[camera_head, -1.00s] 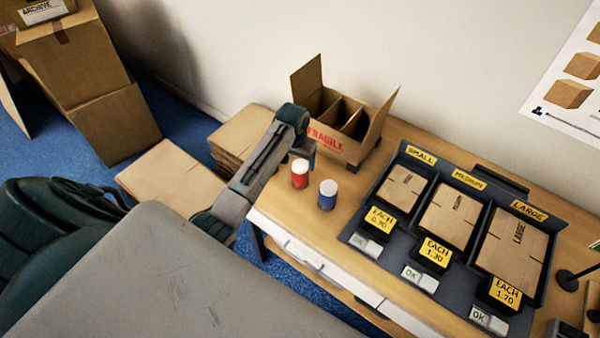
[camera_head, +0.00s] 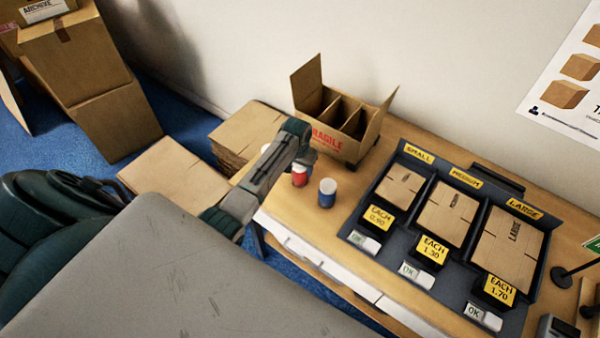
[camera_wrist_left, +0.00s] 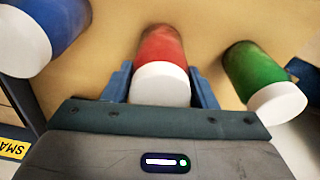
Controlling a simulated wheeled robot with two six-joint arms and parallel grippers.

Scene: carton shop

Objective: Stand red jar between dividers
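The red jar (camera_head: 299,178), with a white lid, stands upright on the table. In the left wrist view the red jar (camera_wrist_left: 162,48) is between the two blue fingers of my left gripper (camera_wrist_left: 161,72). The fingers look open, close to its sides, with no clear grip. In the head view my left gripper (camera_head: 304,158) is just behind the jar and mostly hidden by its own wrist. The open FRAGILE carton (camera_head: 328,143) with upright dividers (camera_head: 352,118) stands behind it; its compartment floors are hidden. My right gripper is not in view.
A blue jar (camera_head: 327,195) stands right of the red one. A dark tray (camera_head: 352,215) of flat cartons fills the table's right. Stacked cardboard (camera_head: 245,130) lies left of the table.

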